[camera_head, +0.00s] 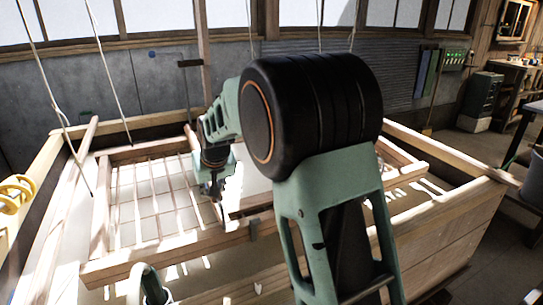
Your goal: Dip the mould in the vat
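The mould (150,264) is a wide wooden frame with a grid of thin bars, seen in the head view. It lies roughly level inside the outline of the large wooden vat (455,232). Whether it touches the vat or its contents I cannot tell. My arm crosses in front and hides the mould's middle and much of its right half. My gripper (217,188) points down over the middle of the mould, close to its front rail. Its fingertips are small and lost in glare, so I cannot see whether it holds anything.
Pale ropes (106,65) come down from above at the left and back. A grey wall panel (160,88) with windows stands behind the vat.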

